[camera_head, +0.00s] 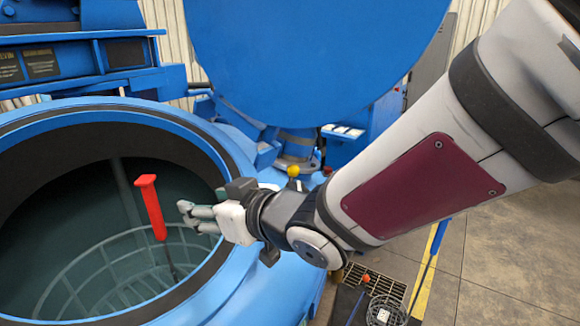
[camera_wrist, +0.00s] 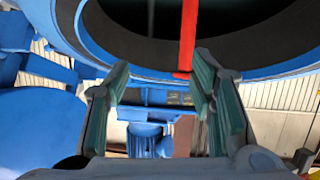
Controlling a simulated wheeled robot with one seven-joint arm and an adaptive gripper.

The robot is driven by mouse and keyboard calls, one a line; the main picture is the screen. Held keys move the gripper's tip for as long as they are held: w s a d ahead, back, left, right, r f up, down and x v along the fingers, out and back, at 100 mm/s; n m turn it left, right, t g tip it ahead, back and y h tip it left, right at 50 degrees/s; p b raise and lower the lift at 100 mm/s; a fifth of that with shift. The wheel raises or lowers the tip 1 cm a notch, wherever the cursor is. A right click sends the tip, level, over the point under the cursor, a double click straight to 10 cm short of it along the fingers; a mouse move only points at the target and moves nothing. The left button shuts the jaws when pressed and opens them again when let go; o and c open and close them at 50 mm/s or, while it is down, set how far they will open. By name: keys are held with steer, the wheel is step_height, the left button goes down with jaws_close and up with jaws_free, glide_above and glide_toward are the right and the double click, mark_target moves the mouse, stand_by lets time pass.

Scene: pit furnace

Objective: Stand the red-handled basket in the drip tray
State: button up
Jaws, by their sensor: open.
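The red handle (camera_head: 152,208) stands up inside the round furnace pit, on a thin dark rod that runs down to a wire basket (camera_head: 130,262) low in the pit. My gripper (camera_head: 188,214) is open and empty at the right side of the pit mouth, to the right of the handle and apart from it in the picture. In the wrist view, the red handle (camera_wrist: 187,38) shows beyond the two spread fingers (camera_wrist: 160,78), toward the right one. I cannot clearly make out the drip tray.
The blue furnace rim (camera_head: 232,272) rings the pit close below my gripper. A large round blue lid (camera_head: 315,60) stands behind. At lower right are a floor grating (camera_head: 388,282), a small wire item (camera_head: 384,313) and a blue rod (camera_head: 430,262). Concrete floor (camera_head: 500,260) is clear at right.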

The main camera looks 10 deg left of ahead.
mark_target(154, 199)
steer(key=shift+n+g+y, duration=0.4)
steer(key=shift+g+y, duration=0.1)
steer(key=shift+y, duration=0.4)
steer(key=w+a+b, duration=0.1)
steer(key=a+b, duration=0.1)
steer(key=a, duration=0.2)
steer(key=a+f+b, duration=0.1)
steer(key=a+b, duration=0.2)
steer(key=w+a+f+b, duration=0.1)
steer(key=a+b, duration=0.2)
steer(key=a, duration=0.1)
steer(key=shift+w+a+f, duration=0.15)
steer(key=shift+w+a, duration=0.15)
steer(key=shift+w, duration=0.05)
steer(key=shift+w+a+b, duration=0.3)
steer(key=shift+a+b, duration=0.45)
steer(key=shift+b, duration=0.1)
jaws_close()
